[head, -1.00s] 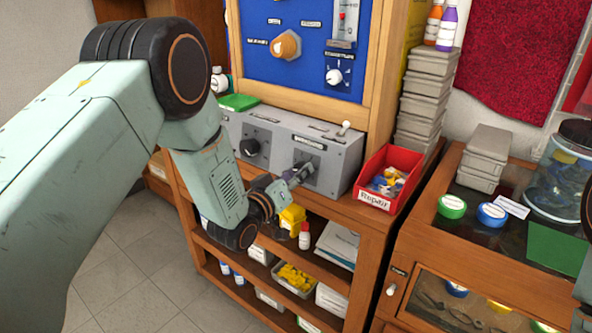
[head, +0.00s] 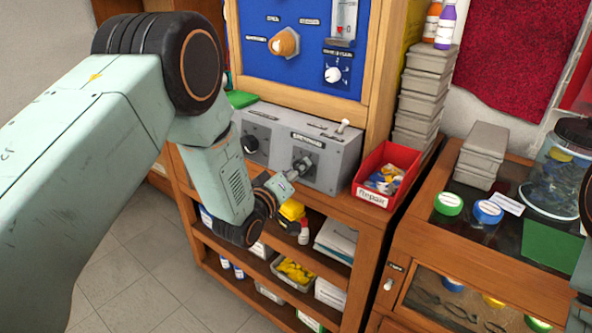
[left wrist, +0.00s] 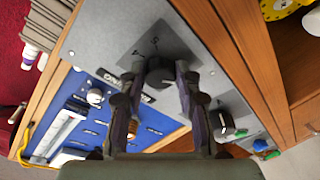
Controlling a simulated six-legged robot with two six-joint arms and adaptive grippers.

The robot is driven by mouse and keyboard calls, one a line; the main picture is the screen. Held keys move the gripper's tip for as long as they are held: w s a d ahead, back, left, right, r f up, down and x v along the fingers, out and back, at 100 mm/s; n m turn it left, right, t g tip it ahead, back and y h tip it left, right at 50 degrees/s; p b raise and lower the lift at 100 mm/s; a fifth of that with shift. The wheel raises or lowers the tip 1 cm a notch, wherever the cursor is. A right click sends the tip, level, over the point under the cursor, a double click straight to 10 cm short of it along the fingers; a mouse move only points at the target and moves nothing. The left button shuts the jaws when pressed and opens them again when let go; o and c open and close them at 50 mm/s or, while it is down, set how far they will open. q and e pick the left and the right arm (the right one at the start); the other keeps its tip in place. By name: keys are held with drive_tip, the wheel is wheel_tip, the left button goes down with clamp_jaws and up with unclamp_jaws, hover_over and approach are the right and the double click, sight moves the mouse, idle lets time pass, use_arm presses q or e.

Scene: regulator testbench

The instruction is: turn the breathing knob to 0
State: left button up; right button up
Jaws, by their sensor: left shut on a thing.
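The breathing knob (head: 304,163) is on the right half of the grey box's front, under a label that seems to read "BREATHING". It is dark and mostly hidden by my gripper in the head view. In the left wrist view the round dark knob (left wrist: 160,74) sits between my fingertips on a darker square plate with small marks. My left gripper (head: 297,170) reaches it from the front left and is shut on it; its fingers (left wrist: 160,82) touch both sides. The pointer and the number it faces cannot be read. My right gripper is out of view.
A second black knob (head: 249,144) is left on the same grey box (head: 344,158). A small lever (head: 343,126) stands on its top. A red "Repair" bin (head: 384,176) stands close on the right. The blue panel (head: 300,70) rises behind. Shelves lie below.

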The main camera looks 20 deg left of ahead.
use_arm(q)
drive_tip(key=shift+r, duration=0.15)
drive_tip(key=o, duration=1.1)
drive_tip(key=shift+w, duration=0.1)
drive_tip(key=shift+o, duration=0.2)
drive_tip(key=shift+s, duration=0.2)
drive_tip(key=v, duration=1.1)
drive_tip(key=shift+s, duration=0.4)
